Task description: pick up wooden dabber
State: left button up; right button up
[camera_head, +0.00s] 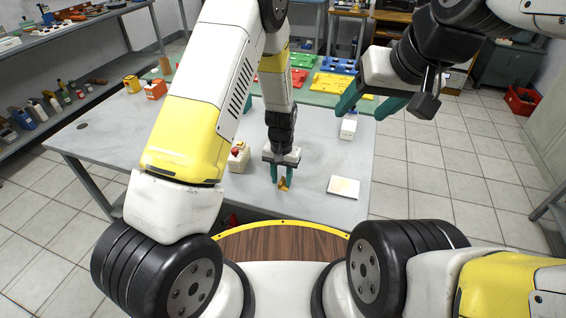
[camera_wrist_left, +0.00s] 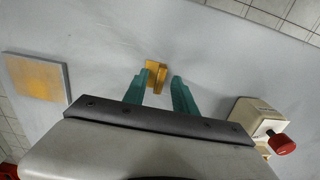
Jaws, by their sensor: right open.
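The wooden dabber (camera_head: 284,184) is a small yellow-brown block on the grey table, near its front edge. In the left wrist view the dabber (camera_wrist_left: 155,76) lies just beyond and between the teal fingertips, close to the left one. My left gripper (camera_head: 282,178) points down over the dabber, fingers apart; it also shows in the left wrist view (camera_wrist_left: 160,81). The gripper hides part of the dabber in the head view. My right gripper (camera_head: 368,102) is open and empty, raised at the right side of the table.
A cream box with a red knob (camera_head: 238,157) stands left of my left gripper. A pale square pad (camera_head: 343,187) lies to the right, with a yellowish patch in the wrist view. A white block (camera_head: 348,129) stands behind it. Coloured trays (camera_head: 333,84) lie on the green table behind.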

aim_at(282, 180)
pick_arm(q)
grip_shut()
jog(key=shift+r, duration=0.1)
jog(key=shift+r, duration=0.2)
notch_tip(282, 180, up, 3)
jog(key=s+r, duration=0.1)
jog(key=s, duration=1.5)
jog(key=shift+r, duration=0.2)
jog(key=shift+d, duration=0.1)
